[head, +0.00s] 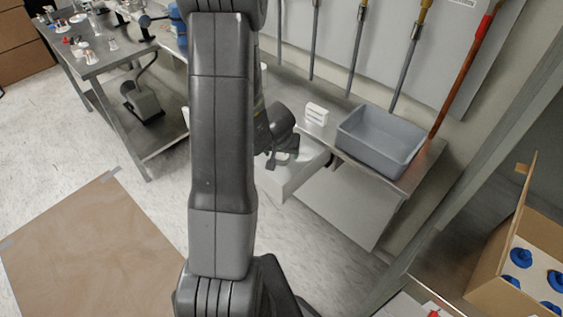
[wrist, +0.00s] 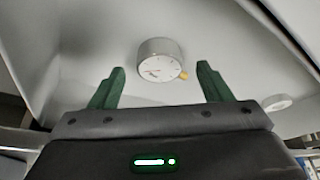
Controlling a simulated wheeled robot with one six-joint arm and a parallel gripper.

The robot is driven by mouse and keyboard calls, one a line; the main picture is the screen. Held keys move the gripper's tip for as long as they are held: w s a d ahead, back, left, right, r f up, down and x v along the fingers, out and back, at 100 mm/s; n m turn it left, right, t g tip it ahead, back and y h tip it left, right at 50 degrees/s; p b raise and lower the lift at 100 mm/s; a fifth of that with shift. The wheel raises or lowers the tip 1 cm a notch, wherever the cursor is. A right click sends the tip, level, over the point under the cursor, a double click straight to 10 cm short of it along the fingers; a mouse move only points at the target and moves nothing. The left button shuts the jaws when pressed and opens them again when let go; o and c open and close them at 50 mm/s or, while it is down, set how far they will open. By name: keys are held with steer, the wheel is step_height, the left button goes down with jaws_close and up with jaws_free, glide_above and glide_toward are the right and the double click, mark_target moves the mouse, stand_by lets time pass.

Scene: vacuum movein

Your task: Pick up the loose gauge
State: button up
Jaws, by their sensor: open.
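The loose gauge (wrist: 160,58) is a short round thing with a silver-grey side, a white dial with a red mark and a small brass-coloured fitting. In the wrist view it lies on a pale grey surface, beyond and between my fingertips. My gripper (wrist: 161,72) is open, with its two dark green fingers spread either side of the gauge in the picture. Nothing is between the fingers, and no contact shows. In the head view the dark wrist end of my arm is low over a white surface beside the bench, and I cannot make out the gauge there.
A grey bin (head: 376,148) and a small white block (head: 316,114) stand on the steel bench at right. A cardboard box (head: 492,262) with blue-topped items is at lower right. Open floor lies at left.

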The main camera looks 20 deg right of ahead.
steer(key=shift+w+d+f, duration=0.15)
steer(key=shift+w+f, duration=0.1)
steer(key=shift+f, duration=0.35)
steer(key=shift+c, duration=0.4)
steer(key=c, duration=1)
steer(key=shift+c, duration=0.2)
steer(key=shift+r, duration=0.2)
